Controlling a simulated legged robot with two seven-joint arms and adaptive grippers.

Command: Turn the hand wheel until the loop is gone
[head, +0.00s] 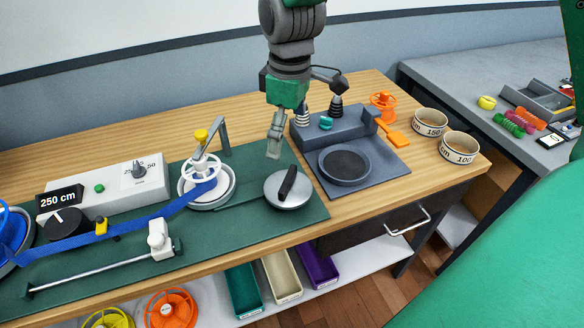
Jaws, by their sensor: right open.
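A blue strap (122,227) runs from the blue reel (8,235) at the left edge, past the black knob, to a white spool (207,186) on the green mat. A yellow knob (200,136) stands above the spool. A round silver wheel (288,188) with a black handle sits to its right; I cannot tell which of these is the hand wheel. My right gripper (274,146) points down behind and above the silver wheel, open and holding nothing visible.
A grey bracket (221,136) rises behind the spool. A dark tray with a round pan (345,165) stands to the right, with an orange wheel (384,103) and two labelled rolls (430,123) beyond. A control box (103,192) reading "250 cm" is at left.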

